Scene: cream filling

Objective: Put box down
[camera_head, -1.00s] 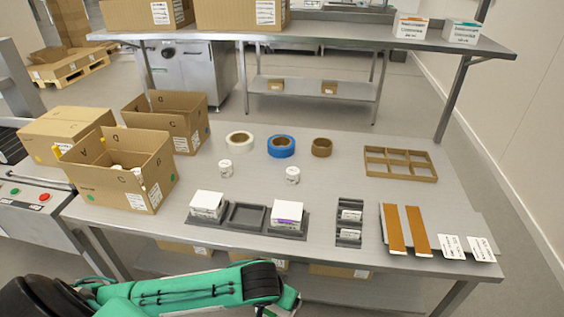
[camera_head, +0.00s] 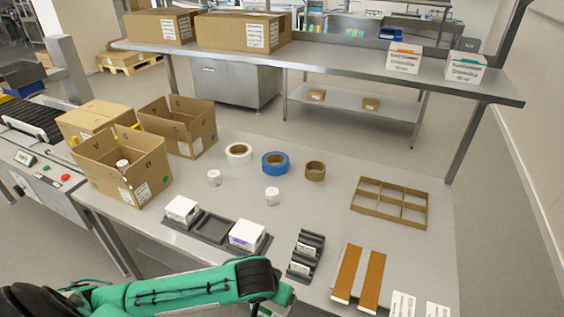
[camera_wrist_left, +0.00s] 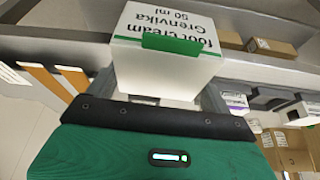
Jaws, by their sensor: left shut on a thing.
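In the left wrist view, my left gripper (camera_wrist_left: 158,88) is shut on a white box (camera_wrist_left: 160,65) with a green tab, printed "foot cream Grenvika 50 ml". The box is held in front of the palm, and the print appears upside down. In the head view my green left arm crosses the bottom edge, and its gripper and the held box are out of sight. A dark tray (camera_head: 212,227) on the table has an empty middle recess between two white boxes, a left one (camera_head: 182,209) and a right one (camera_head: 247,234). My right gripper is not in view.
Open cartons (camera_head: 123,170) stand at the table's left. Tape rolls (camera_head: 275,163) and two small white jars lie mid-table. A dark rack (camera_head: 305,255), brown strips (camera_head: 360,277) and a cardboard divider (camera_head: 390,203) are at right. Two labelled boxes (camera_head: 404,58) stand on the raised shelf.

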